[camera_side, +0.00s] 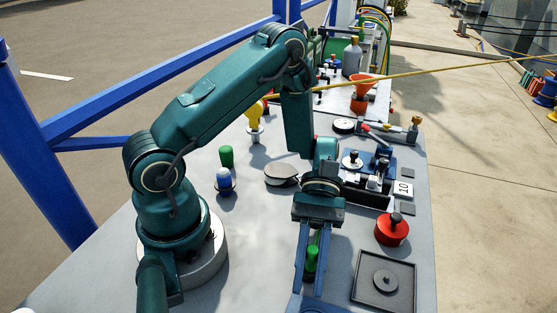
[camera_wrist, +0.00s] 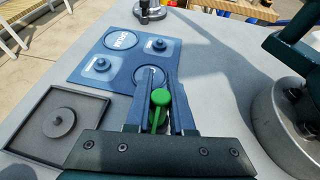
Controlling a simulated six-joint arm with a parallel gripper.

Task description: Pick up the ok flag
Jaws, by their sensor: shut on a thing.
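A green piece, which I take to be the ok flag (camera_side: 311,260), stands between the fingers of my gripper (camera_side: 312,275) in the side view. In the wrist view the green flag (camera_wrist: 161,97) shows a rounded green head between the two dark blue fingers of my gripper (camera_wrist: 161,80). My gripper is shut on it. No lettering on it can be read. The fingers hide its lower part, and I cannot tell whether it touches the surface below. A blue panel (camera_wrist: 88,70) with pale circles and dark knobs lies beyond the fingertips.
A black square tray (camera_side: 360,293) and a red round knob (camera_side: 391,230) are right of my gripper. A green-topped piece (camera_side: 226,156), a flat dark disc (camera_side: 280,171) and a yellow bulb-shaped piece (camera_side: 254,112) stand farther back. Grey table (camera_side: 255,240) left of my gripper is clear.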

